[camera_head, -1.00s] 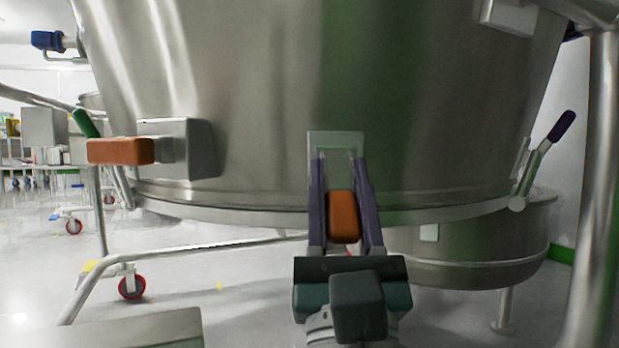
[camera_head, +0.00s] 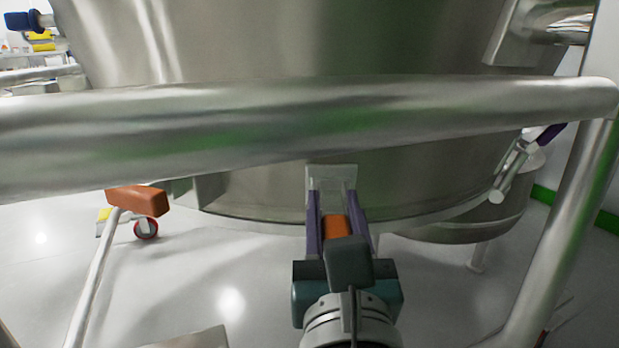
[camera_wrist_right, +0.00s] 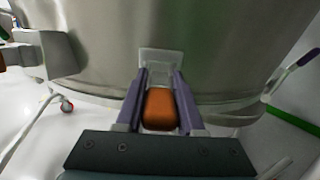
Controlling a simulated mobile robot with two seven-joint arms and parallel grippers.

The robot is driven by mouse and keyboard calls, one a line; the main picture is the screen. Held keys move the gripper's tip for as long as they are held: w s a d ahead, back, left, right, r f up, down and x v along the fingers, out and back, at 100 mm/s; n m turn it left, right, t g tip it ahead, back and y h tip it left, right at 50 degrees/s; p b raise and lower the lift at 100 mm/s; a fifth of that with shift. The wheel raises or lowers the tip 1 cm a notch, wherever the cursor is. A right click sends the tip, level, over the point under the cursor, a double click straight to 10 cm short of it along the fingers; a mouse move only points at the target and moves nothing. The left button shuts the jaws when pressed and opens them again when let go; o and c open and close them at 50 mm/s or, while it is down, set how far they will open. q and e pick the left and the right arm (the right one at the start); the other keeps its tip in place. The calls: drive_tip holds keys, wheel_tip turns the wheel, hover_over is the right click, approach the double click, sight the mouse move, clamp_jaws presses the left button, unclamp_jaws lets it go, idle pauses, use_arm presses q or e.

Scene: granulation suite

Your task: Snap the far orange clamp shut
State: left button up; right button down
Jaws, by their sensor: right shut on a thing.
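The orange clamp (camera_head: 336,226) is at the lower rim of the big steel vessel (camera_head: 330,45), below a pale bracket plate (camera_head: 332,172). My right gripper (camera_head: 334,204) comes up from below and is shut on it, with one purple finger on each side of the orange handle. The right wrist view also shows the orange handle (camera_wrist_right: 160,110) between the fingers. The handle's lower end is hidden behind my wrist in the head view. Whether the clamp is latched, I cannot tell. My left gripper is not in view.
A thick steel rail (camera_head: 300,125) crosses the head view in front of the vessel. Another orange handle (camera_head: 138,200) sticks out at the left. A purple-tipped lever (camera_head: 550,133) is at the right rim. A smaller steel drum (camera_head: 465,228) stands behind. The floor below is mostly clear.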

idle(0.5)
drive_tip(key=c, duration=0.5)
unclamp_jaws()
drive_tip(key=shift+s, duration=0.15)
drive_tip(key=shift+s+p, duration=0.35)
drive_tip(key=shift+p+v, duration=0.9)
drive_tip(key=shift+v, duration=3.65)
drive_tip(key=shift+r, duration=0.1)
drive_tip(key=shift+c, duration=0.2)
